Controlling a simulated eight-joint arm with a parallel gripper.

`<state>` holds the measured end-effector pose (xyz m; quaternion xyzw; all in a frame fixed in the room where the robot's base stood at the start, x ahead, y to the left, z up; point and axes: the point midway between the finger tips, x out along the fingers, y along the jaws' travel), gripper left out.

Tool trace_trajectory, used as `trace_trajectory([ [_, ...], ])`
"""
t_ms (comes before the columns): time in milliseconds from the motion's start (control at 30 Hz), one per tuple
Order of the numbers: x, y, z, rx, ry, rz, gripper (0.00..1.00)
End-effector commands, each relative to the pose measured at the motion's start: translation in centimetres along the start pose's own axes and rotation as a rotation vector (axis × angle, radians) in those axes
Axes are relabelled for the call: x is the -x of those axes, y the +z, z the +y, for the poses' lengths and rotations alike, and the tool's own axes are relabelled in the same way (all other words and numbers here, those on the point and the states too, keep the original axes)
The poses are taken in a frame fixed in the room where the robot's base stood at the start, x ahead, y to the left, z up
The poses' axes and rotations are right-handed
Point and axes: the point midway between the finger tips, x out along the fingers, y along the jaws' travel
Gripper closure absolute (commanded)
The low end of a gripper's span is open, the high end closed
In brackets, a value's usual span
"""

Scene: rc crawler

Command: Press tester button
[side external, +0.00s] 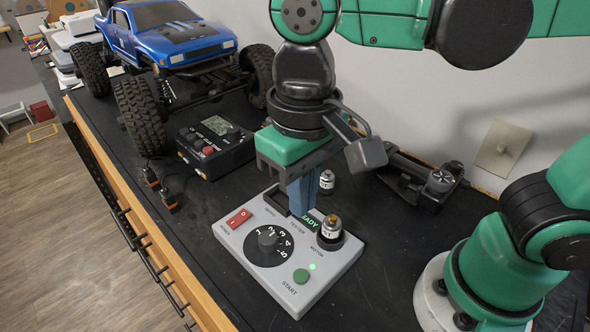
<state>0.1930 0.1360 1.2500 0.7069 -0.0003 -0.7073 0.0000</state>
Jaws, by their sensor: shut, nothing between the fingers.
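The tester (305,299) is a grey box on the black bench top. It has a round green button (301,276) marked START near its front corner, with a small lit green light beside it. A black numbered dial (268,239) and a red rocker switch (239,218) are on its left part. A screen (309,222) showing green letters ending in "EADY" is partly hidden by my gripper. A small motor (330,230) stands upright at the right. My gripper (301,205) points down, shut and empty, over the tester's back part, away from the green button.
A blue crawler truck (172,38) stands at the back left. A black charger (215,147) with a display sits in front of it. Another small motor (327,181) and a black tool (425,184) are behind the tester. Connectors (160,188) lie near the bench's left edge.

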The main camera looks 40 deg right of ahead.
Motion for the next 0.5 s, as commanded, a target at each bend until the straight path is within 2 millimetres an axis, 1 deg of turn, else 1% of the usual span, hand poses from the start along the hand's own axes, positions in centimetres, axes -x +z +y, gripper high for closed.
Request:
trace_trajectory([
  [500,-7.6,-0.1,0.0,0.000,0.000,0.001,1.00],
])
